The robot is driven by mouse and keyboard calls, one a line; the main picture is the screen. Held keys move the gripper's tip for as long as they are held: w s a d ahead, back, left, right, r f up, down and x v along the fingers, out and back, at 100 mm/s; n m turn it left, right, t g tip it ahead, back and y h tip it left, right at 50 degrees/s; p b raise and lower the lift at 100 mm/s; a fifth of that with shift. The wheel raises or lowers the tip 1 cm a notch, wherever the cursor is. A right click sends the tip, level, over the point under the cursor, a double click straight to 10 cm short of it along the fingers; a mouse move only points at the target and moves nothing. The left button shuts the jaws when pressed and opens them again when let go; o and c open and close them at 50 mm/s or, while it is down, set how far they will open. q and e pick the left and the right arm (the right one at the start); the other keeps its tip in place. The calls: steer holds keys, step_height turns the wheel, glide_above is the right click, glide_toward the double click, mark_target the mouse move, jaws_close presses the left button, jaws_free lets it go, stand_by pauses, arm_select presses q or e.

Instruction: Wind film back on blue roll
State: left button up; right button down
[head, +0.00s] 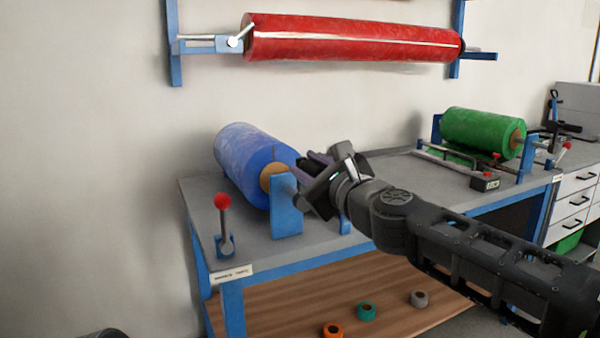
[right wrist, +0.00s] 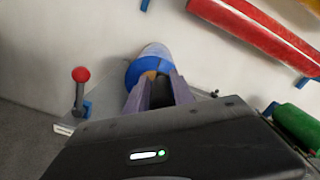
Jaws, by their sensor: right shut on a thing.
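The blue roll (head: 255,160) lies on its stand at the left end of the grey table, with a tan core showing at its near end. In the right wrist view the blue roll (right wrist: 150,62) is straight ahead, past the fingers. My right gripper (head: 303,178) is at the near end of the roll, by the core and the blue upright (head: 287,207). In the right wrist view its fingers (right wrist: 158,92) are close together at the roll's end. What they hold is mostly hidden. My left gripper is not in view.
A red-knobbed lever (head: 223,222) stands at the table's front left corner. A green roll (head: 482,132) sits on a frame at the right. A red roll (head: 350,38) hangs on the wall. Several small tape rolls (head: 366,311) lie on the lower shelf.

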steer(key=shift+w+d+m, duration=0.3)
steer(key=shift+w+d, duration=0.1)
steer(key=shift+d, duration=0.35)
steer(key=c, duration=1.2)
jaws_free()
steer(key=shift+f, duration=0.2)
steer(key=shift+s+a, duration=0.15)
steer(key=shift+s, duration=0.05)
steer(key=b+v, duration=0.2)
steer(key=v, duration=0.5)
steer(key=shift+s, duration=0.3)
